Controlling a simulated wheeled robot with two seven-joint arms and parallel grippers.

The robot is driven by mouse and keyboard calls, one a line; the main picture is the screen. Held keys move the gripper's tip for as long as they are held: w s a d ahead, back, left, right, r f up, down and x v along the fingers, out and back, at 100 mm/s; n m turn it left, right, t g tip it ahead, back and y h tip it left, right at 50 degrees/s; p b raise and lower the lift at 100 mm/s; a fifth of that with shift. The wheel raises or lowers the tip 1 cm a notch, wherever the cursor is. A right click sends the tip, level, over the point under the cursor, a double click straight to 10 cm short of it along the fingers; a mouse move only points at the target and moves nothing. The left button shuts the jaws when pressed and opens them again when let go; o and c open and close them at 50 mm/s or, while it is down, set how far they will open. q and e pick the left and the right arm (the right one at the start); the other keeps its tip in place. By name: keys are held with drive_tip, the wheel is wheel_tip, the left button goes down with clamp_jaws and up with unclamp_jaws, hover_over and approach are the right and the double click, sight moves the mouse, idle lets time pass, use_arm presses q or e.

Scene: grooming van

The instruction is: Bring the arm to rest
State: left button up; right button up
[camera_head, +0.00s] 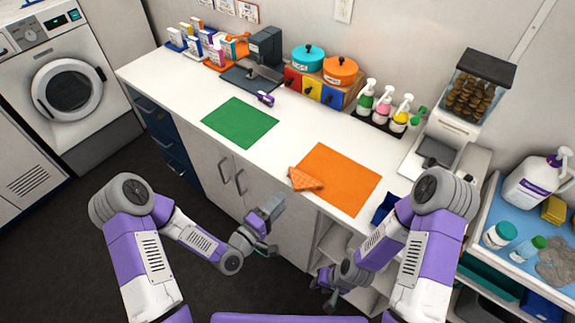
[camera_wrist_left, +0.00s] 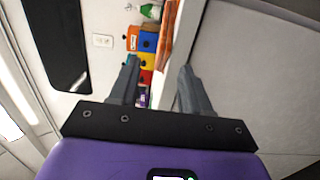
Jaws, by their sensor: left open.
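My left gripper (camera_head: 272,230) is in front of the white counter's cabinet doors, below the counter's front edge. In the left wrist view its two fingers (camera_wrist_left: 158,80) stand apart with nothing between them. My right gripper (camera_head: 324,287) hangs lower, in front of the open shelves under the counter. It is small and dark in the head view, so I cannot tell how far its fingers are apart. Both arms are bent and in front of the counter, with neither gripper touching anything that I can see.
The white counter (camera_head: 180,95) carries a green mat (camera_head: 240,122), an orange mat (camera_head: 350,180) and a folded orange cloth (camera_head: 305,179) at its front edge. A blue-topped cart (camera_head: 500,205) with bottles stands at right. Dark floor (camera_head: 75,215) is clear at left.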

use_arm(q)
wheel_tip(320, 180, down, 8)
drive_tip(key=s+f+m+g+y, duration=0.1)
drive_tip(key=s+m+g+y, duration=0.2)
drive_tip(key=g, duration=0.1)
drive_tip(key=s+a+f+m+g+y, duration=0.2)
drive_tip(key=s+f+g, duration=0.3)
drive_tip(key=s, duration=0.2)
drive_tip(key=s+a+f+m+g+y, duration=0.2)
drive_tip(key=s+a+f+g, duration=0.1)
drive_tip(key=s+f+g, duration=0.2)
drive_tip(key=s, duration=0.2)
drive_tip(key=shift+s+a+m, duration=0.25)
drive_tip(key=shift+s+m, duration=0.1)
drive_tip(key=shift+m, duration=0.05)
drive_tip(key=shift+c, duration=0.4)
